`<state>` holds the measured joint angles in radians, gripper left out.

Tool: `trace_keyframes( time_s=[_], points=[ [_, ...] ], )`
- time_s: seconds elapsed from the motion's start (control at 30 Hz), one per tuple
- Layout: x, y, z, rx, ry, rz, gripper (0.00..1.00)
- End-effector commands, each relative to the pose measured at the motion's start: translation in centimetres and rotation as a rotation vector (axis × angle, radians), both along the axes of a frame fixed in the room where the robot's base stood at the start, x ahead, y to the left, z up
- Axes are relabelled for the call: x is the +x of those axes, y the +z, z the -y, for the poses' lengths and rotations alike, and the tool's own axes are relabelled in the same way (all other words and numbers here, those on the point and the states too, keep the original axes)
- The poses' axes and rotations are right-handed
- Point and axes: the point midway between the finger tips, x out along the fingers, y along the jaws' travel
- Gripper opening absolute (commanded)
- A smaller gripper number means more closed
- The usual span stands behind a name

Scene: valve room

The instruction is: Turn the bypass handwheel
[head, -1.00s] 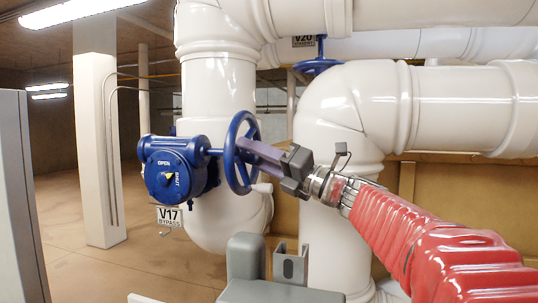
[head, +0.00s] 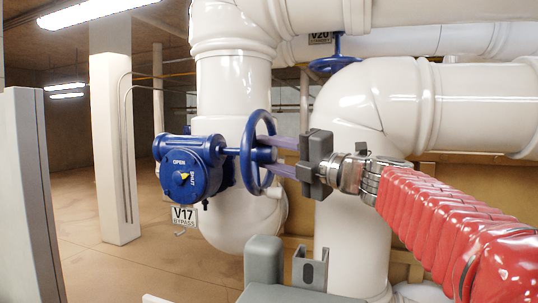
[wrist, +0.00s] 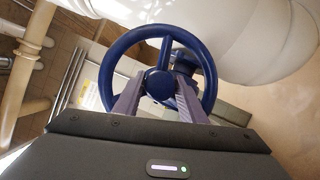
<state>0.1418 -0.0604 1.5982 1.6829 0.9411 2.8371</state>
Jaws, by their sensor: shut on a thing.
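The blue bypass handwheel (head: 249,150) stands upright on the right side of a blue valve gearbox (head: 186,167), with a round dial marked OPEN and SHUT. A V17 BYPASS tag (head: 184,217) hangs below. My gripper (head: 270,157) comes from the right, its two purple fingers reaching into the wheel, one above and one below the hub. In the wrist view the handwheel (wrist: 193,103) is straight ahead, with the fingers (wrist: 158,85) on either side of the hub. The gripper is shut on the wheel's middle; the exact contact on spokes or hub is partly hidden.
Large white pipes (head: 231,100) stand behind the valve and at right (head: 345,215). Another blue handwheel (head: 335,62) tagged V20 is higher up. A grey cabinet (head: 28,200) is at left. A white square column (head: 115,150) stands behind on open floor.

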Motion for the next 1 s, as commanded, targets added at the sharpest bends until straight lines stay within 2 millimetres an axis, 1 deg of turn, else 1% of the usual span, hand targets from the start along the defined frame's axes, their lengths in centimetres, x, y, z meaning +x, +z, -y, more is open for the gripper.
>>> trace_keyframes(
  time_s=[0.03, 0.57, 0.6, 0.77, 1.0],
  points=[
    [0.21, -0.12, 0.28, 0.004, -0.009, -0.013, 0.00],
    [0.20, -0.28, 0.18, 0.011, -0.006, -0.036, 0.00],
    [0.21, -0.29, 0.17, 0.011, -0.006, -0.036, 0.39],
    [0.12, -0.22, 0.04, 0.011, -0.003, -0.034, 0.51],
    [0.01, -0.13, -0.09, 0.012, 0.001, -0.033, 0.51]
  ],
)
